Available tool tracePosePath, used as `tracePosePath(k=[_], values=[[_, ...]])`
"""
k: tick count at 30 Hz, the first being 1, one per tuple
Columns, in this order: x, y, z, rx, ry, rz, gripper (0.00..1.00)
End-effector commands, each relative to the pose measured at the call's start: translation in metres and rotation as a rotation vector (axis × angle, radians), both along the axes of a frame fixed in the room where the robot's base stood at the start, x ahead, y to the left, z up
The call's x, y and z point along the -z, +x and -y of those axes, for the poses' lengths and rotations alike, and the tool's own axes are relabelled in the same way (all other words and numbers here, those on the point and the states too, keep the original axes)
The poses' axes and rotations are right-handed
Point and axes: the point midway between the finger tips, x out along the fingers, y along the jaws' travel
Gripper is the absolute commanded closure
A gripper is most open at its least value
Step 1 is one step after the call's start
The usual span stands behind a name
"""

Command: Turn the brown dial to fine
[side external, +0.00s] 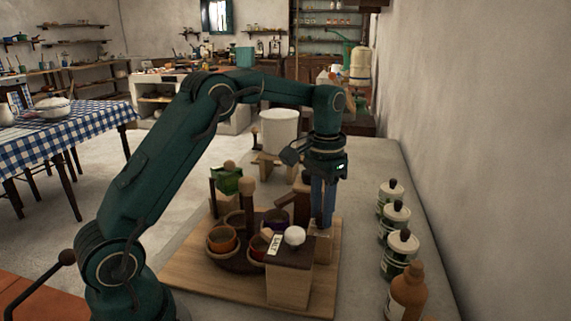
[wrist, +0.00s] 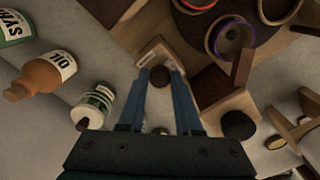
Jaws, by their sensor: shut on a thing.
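The brown dial (wrist: 160,77) shows in the wrist view as a dark round knob between my fingertips, at the end of a pale wooden block (wrist: 156,52). Small pale labels lie on that block, but their words are too small to read. My gripper (side external: 322,224) points down in the side view, with its blue fingers on top of the pale block (side external: 324,246). In the wrist view my gripper (wrist: 161,74) is shut on the dial, one finger on each side. The dial is hidden by my fingers in the side view. Its exact pointing direction cannot be told.
A wooden board (side external: 190,274) carries the block, a dark turntable with several bowls (side external: 222,239) and a wooden box with a white ball (side external: 295,236). Several jars (side external: 394,216) and a brown bottle (side external: 407,293) line the right. A white pot (side external: 280,128) stands behind.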

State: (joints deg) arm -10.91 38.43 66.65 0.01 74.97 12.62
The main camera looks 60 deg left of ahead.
Motion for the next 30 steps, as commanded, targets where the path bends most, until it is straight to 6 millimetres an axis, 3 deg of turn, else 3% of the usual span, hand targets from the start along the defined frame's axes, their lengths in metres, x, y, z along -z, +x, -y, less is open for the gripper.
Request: tracePosePath(k=[12,27,28,30], values=[[-0.0004,0.0011,-0.0008,0.166,0.002,0.005,1.00],[-0.0004,0.0013,-0.0007,0.184,0.002,0.005,1.00],[-0.0004,0.0013,-0.0007,0.184,0.002,0.005,0.63],[-0.0003,0.0011,-0.0006,0.184,0.002,0.005,0.37]])
